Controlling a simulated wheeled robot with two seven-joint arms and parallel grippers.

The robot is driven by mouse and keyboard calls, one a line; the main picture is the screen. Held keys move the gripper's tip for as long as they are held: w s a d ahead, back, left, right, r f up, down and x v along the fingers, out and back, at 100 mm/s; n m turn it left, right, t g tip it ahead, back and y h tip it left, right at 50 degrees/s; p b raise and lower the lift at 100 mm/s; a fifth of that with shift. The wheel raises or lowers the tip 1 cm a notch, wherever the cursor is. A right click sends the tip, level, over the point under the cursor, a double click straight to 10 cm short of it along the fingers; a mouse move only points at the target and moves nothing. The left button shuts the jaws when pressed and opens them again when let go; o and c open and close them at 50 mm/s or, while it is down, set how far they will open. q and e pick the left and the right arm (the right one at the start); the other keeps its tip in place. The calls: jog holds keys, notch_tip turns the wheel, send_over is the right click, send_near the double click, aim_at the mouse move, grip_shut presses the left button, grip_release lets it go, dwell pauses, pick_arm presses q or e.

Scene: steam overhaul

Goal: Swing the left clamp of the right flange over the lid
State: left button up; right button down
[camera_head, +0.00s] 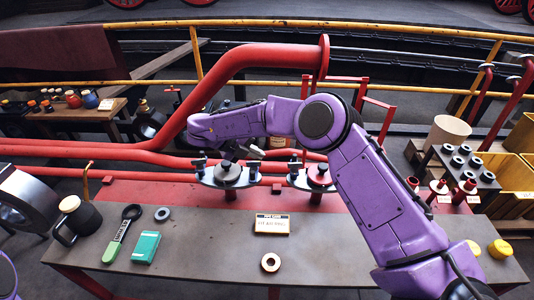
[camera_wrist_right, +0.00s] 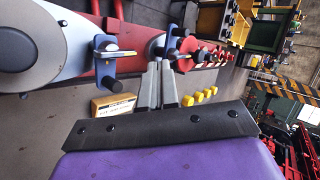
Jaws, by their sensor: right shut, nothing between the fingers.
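The right flange (camera_head: 318,177) stands at the back of the bench with a red lid part on top. Its left clamp (camera_head: 293,168) is a blue piece at the flange's left side; in the right wrist view the blue clamp (camera_wrist_right: 172,42) is just beyond my fingers. Whether it lies over the lid is not clear. My right gripper (camera_wrist_right: 161,70) is shut and empty, apart from or barely beside this clamp; contact cannot be told. The left flange (camera_head: 228,174) has a grey lid, and its right clamp (camera_wrist_right: 108,56) is also blue. My left gripper is out of view.
A labelled box (camera_head: 272,224) and a small ring (camera_head: 270,262) lie on the bench front. A black mug (camera_head: 78,220), green-handled tool (camera_head: 121,235) and teal box (camera_head: 145,247) are at left. A socket rack (camera_head: 462,165) and yellow caps (camera_head: 499,248) are at right. Red pipes run behind.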

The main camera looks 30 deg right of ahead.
aim_at(292, 160)
jog(key=d+f, duration=0.1)
jog(key=d, duration=0.2)
jog(key=d+f+p, duration=0.1)
jog(key=d+f, duration=0.1)
jog(key=d, duration=0.1)
jog(key=s+d+f, duration=0.1)
jog(key=d+f, duration=0.1)
jog(key=d, duration=0.2)
jog(key=shift+f, duration=0.25)
jog(key=shift+d, duration=0.15)
